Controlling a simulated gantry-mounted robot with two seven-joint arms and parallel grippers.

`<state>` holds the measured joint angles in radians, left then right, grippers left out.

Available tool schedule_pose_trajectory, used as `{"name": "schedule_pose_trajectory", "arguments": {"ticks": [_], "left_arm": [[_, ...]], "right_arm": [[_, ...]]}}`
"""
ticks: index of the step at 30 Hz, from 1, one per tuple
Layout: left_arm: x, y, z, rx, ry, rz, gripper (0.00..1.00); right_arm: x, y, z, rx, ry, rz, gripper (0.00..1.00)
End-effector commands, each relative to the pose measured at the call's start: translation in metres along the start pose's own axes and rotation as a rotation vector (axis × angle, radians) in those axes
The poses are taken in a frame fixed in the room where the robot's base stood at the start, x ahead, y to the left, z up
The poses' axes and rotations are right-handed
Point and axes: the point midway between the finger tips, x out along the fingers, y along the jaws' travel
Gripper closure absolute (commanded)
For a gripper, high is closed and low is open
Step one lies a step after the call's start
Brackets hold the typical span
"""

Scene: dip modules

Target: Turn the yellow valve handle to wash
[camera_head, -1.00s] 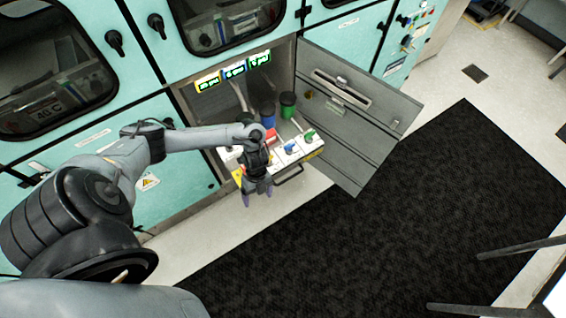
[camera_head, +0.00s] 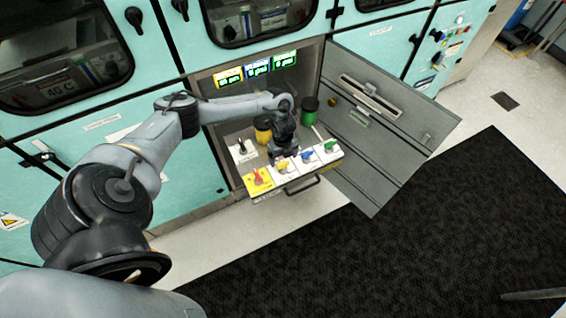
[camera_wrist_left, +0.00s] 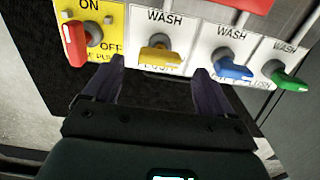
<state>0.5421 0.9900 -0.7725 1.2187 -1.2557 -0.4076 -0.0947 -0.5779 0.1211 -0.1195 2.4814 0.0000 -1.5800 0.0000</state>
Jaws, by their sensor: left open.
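The yellow valve handle (camera_head: 282,164) is on the white front panel of the pulled-out drawer, between the red and blue handles. In the left wrist view the yellow handle (camera_wrist_left: 160,56) lies roughly sideways below a WASH label; the lettering under it is partly hidden. My left gripper (camera_head: 284,152) is over the panel, just behind the handles in the head view. In the left wrist view my left gripper (camera_wrist_left: 159,72) is open, its fingertips to either side of the yellow handle and apart from it. A dark finger of my right gripper (camera_head: 533,294) shows at the lower right edge.
The red handle (camera_wrist_left: 75,42) is left of the yellow one; the blue handle (camera_wrist_left: 232,70) and green handle (camera_wrist_left: 289,80) are right. Yellow and green containers (camera_head: 304,118) stand in the drawer. An open grey door (camera_head: 375,135) stands right.

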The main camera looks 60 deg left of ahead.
Motion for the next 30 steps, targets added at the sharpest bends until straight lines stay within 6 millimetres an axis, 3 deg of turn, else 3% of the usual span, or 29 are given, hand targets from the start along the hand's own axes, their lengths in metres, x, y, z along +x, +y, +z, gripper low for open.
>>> {"name": "schedule_pose_trajectory", "arguments": {"ticks": [7, 20, 30], "left_arm": [[0.029, 0.0, -0.001, 0.0, 0.001, 0.0, 0.15], [0.035, 0.0, 0.0, 0.001, 0.0, 0.0, 0.15], [0.035, 0.0, 0.0, 0.001, 0.0, 0.0, 0.65]], "right_arm": [[0.007, -0.002, 0.003, 0.005, -0.002, -0.005, 0.57], [0.008, -0.002, 0.003, 0.004, -0.003, -0.004, 0.57], [0.008, 0.0, 0.004, -0.005, -0.005, 0.002, 0.57]]}}
